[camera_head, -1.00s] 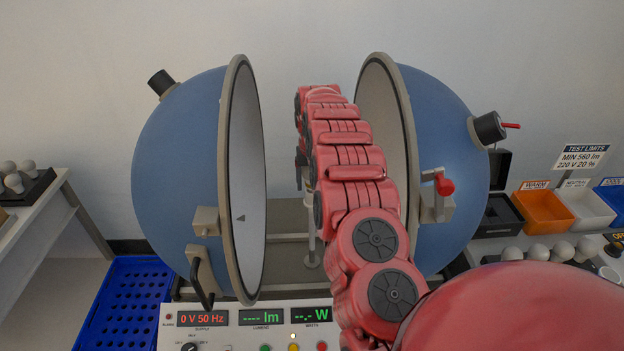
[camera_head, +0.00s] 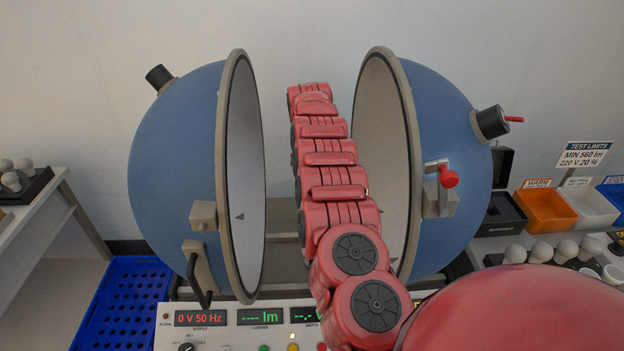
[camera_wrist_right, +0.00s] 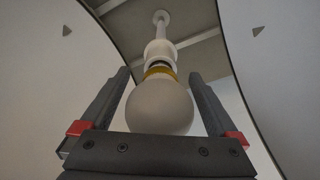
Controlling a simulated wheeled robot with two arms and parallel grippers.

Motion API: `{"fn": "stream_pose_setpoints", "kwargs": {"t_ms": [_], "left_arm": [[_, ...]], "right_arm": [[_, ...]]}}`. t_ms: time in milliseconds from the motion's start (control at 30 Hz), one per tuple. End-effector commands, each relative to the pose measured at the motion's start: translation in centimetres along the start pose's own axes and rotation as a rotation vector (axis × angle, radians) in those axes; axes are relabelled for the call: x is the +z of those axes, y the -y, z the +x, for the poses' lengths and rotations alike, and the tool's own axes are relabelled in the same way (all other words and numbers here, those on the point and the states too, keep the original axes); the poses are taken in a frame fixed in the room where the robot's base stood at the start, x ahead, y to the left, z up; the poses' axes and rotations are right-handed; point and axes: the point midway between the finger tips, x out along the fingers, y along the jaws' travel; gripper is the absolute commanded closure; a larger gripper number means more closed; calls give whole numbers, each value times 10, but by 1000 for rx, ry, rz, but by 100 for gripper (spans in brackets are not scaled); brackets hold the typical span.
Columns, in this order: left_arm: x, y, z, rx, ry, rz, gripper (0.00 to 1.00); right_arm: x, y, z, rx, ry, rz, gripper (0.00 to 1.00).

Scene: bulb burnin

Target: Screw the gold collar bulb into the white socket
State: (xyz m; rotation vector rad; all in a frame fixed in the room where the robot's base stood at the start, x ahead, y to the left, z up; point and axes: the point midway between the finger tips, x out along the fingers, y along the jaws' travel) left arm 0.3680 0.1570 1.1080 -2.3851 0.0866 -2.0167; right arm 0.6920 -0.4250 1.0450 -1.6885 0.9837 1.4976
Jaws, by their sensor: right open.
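The gold collar bulb shows in the right wrist view, with a frosted globe (camera_wrist_right: 160,107) and a gold collar (camera_wrist_right: 160,71). It is in line with the white socket (camera_wrist_right: 159,50) on its post, its collar end at the socket's mouth. A thin dark band shows between collar and socket; I cannot tell how deep the bulb sits. My right gripper (camera_wrist_right: 160,77) is open, with one finger on each side of the bulb and visible gaps beside the globe. In the head view, my red arm hides the bulb and socket. My left gripper is not in view.
The blue sphere's left half (camera_head: 180,160) and right half (camera_head: 450,150) stand open around my arm. A control panel (camera_head: 235,340) is in front, reading 0 V. Several bulbs (camera_head: 541,251) and an orange bin (camera_head: 546,209) are at right. A blue crate (camera_head: 120,300) is at left.

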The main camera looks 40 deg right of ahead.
Motion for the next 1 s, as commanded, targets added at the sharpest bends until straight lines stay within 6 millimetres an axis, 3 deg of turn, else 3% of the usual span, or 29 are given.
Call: {"fn": "stream_pose_setpoints", "kwargs": {"t_ms": [133, 233, 367, 500, 800, 1000], "left_arm": [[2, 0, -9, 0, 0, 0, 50], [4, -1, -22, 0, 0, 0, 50], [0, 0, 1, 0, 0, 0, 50], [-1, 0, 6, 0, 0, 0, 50], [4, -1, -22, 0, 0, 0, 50], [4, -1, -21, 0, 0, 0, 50]], "right_arm": [[0, 0, 2, -10, -1, -56, 5], [1, -1, 5, -27, 3, -216, 5], [0, 0, -7, -56, 3, -449, 5], [0, -1, -3, -85, 2, -697, 5], [0, 0, 5, -146, -3, -1200, 5], [1, 1, 1, -157, 0, -1296, 5]]}}
